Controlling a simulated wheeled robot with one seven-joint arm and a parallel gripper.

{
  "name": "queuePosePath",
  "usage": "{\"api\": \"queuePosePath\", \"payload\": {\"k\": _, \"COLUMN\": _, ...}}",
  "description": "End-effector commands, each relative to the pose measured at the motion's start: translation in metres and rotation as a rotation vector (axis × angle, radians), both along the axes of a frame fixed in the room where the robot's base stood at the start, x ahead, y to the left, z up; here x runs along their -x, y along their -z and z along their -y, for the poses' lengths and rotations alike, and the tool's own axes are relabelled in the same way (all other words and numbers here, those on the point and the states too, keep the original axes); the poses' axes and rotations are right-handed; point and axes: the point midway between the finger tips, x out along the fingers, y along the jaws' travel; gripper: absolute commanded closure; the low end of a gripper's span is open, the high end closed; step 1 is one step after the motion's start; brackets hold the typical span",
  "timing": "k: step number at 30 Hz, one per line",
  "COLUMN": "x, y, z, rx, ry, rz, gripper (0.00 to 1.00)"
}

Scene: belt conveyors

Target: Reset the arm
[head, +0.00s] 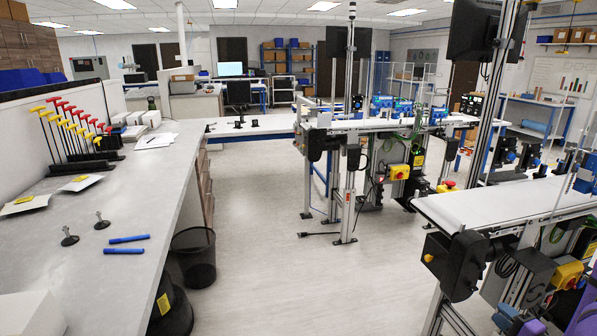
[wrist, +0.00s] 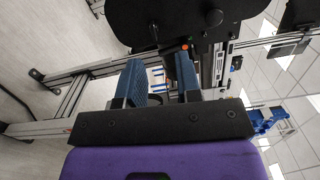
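My gripper (wrist: 158,72) shows in the wrist view with its two blue fingers apart and nothing held between them. A black conveyor end housing and metal frame (wrist: 185,30) fill the view beyond the fingertips; I cannot tell the exact gap. In the head view, purple and dark parts of my arm show at the lower right corner, beside the near conveyor (head: 500,205).
A long grey workbench (head: 130,205) with hex keys, papers and blue markers runs along the left. A black bin (head: 195,262) stands beside it. A second conveyor station (head: 385,125) stands further back. The floor between bench and conveyors is clear.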

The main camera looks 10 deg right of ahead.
Motion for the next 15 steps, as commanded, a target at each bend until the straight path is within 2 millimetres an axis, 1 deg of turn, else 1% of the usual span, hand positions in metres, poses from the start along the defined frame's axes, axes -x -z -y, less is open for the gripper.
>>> {"api": "queuePosePath", "payload": {"k": 1, "x": -0.009, "y": -0.014, "z": -0.004, "rx": 0.001, "ry": -0.041, "rz": 0.005, "gripper": 0.68}}
{"api": "queuePosePath", "payload": {"k": 5, "x": -0.033, "y": -0.058, "z": -0.027, "rx": -0.011, "ry": -0.191, "rz": 0.002, "gripper": 0.68}}
{"api": "queuePosePath", "payload": {"k": 6, "x": -0.041, "y": -0.072, "z": -0.036, "rx": -0.014, "ry": -0.244, "rz": -0.005, "gripper": 0.68}}
{"api": "queuePosePath", "payload": {"k": 9, "x": -0.055, "y": -0.107, "z": -0.059, "rx": -0.017, "ry": -0.372, "rz": -0.024, "gripper": 0.68}}
{"api": "queuePosePath", "payload": {"k": 11, "x": -0.062, "y": -0.127, "z": -0.075, "rx": -0.016, "ry": -0.446, "rz": -0.04, "gripper": 0.68}}
{"api": "queuePosePath", "payload": {"k": 15, "x": -0.071, "y": -0.171, "z": -0.112, "rx": 0.001, "ry": -0.613, "rz": -0.093, "gripper": 0.68}}
